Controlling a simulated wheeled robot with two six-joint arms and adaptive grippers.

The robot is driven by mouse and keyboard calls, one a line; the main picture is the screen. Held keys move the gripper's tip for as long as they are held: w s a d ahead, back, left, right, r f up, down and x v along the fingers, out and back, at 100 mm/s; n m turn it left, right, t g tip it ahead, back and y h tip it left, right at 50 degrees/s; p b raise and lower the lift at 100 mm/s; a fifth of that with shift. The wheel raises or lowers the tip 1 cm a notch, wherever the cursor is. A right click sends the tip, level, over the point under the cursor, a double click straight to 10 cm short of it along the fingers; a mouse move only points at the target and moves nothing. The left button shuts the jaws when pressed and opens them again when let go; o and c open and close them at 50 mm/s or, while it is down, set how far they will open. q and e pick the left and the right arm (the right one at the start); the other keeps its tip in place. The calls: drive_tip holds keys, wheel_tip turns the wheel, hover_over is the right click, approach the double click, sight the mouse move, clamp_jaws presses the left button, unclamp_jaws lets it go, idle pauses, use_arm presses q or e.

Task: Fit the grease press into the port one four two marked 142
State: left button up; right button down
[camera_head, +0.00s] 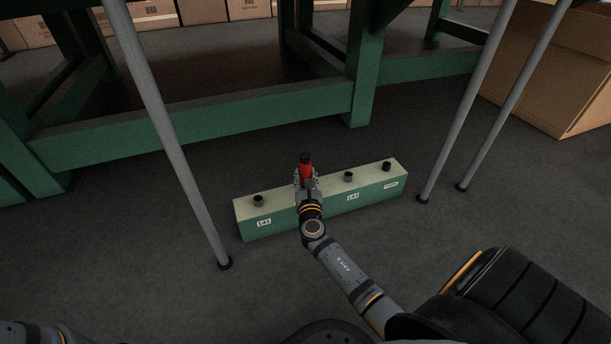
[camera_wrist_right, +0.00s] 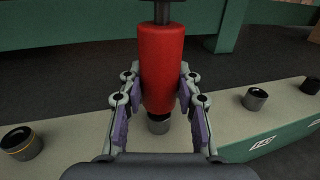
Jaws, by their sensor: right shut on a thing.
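The red grease press (camera_head: 306,164) stands roughly upright in my right gripper (camera_head: 307,180). In the right wrist view the fingers are shut around the red body of the press (camera_wrist_right: 162,68), one on each side. The lower end of the press is just over a dark, round port collar (camera_wrist_right: 158,125); whether they touch I cannot tell. The ports are on a long green block with a pale top (camera_head: 285,193). The label below the press is hidden by my arm in the head view, so I cannot read it. My left gripper is out of view.
Other ports are at the left (camera_head: 258,200), right of the press (camera_head: 348,176) and far right (camera_head: 386,166). Grey poles (camera_head: 175,140) stand on the floor on both sides. A green frame (camera_head: 200,120) is behind, a cardboard box (camera_head: 550,75) at the right.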

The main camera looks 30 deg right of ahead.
sight(306, 156)
drive_tip(key=shift+f, duration=0.75)
drive_tip(key=c, duration=0.9)
unclamp_jaws()
drive_tip(key=shift+o, duration=0.2)
drive_tip(key=shift+f, duration=0.1)
wheel_tip(306, 156, up, 10)
drive_tip(key=shift+r, duration=0.1)
